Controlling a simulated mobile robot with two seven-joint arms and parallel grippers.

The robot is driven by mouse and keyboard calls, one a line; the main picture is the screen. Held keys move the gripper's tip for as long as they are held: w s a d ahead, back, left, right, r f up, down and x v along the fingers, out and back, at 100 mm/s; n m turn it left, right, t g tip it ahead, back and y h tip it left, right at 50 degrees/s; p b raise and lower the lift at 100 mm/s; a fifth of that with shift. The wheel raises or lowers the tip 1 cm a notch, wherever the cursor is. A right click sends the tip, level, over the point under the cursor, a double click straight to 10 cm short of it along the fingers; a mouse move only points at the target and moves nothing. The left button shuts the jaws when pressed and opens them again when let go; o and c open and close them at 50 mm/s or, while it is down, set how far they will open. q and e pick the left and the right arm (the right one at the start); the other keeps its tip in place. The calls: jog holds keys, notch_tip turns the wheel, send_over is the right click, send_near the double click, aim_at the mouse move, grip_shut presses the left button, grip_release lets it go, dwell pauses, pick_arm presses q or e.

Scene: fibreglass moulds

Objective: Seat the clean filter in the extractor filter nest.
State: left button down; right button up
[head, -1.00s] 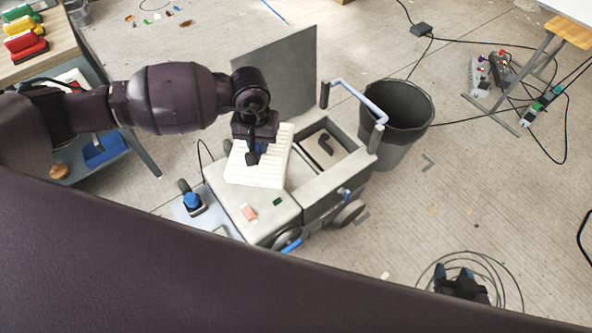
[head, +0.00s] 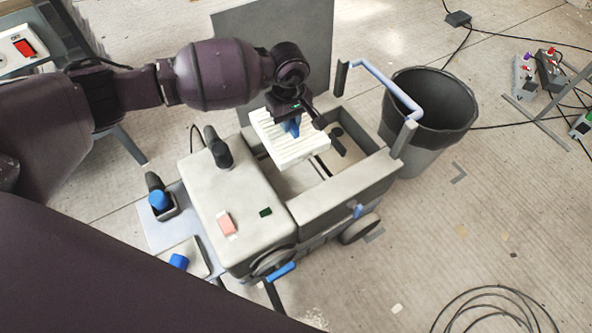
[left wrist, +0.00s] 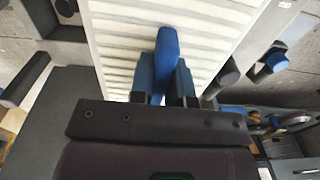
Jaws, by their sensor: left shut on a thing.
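The clean filter (head: 300,146) is a white pleated panel with a blue grip tab. My left gripper (head: 291,124) is shut on that tab and holds the filter, slightly tilted, over the left part of the extractor's open compartment. In the left wrist view the blue tab stands between the fingers (left wrist: 165,80), with the white pleats (left wrist: 112,35) behind it. The grey extractor (head: 240,190) has wheels, and its lid (head: 285,50) is raised at the back. The filter hides part of the nest (head: 345,172), and I cannot tell whether it touches it. My right gripper is out of view.
A blue-grey handle (head: 385,85) rises at the compartment's right side. A dark bin (head: 430,110) stands just beyond it. A black knob (head: 217,148) sticks up from the extractor's top, left of the filter. Cable coils (head: 495,312) lie on the floor at lower right.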

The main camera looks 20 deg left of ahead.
pick_arm(q)
jog(key=shift+w+f, duration=0.35)
jog(key=shift+f, duration=0.5)
notch_tip(320, 180, down, 7)
jog(key=b, duration=0.5)
send_near(292, 175)
notch_tip(292, 175, down, 3)
jog(key=shift+s+d+b, duration=0.1)
jog(key=shift+s+b, duration=0.05)
jog(key=shift+b, duration=0.55)
jog(key=shift+f, duration=0.3)
jog(key=shift+w, duration=0.2)
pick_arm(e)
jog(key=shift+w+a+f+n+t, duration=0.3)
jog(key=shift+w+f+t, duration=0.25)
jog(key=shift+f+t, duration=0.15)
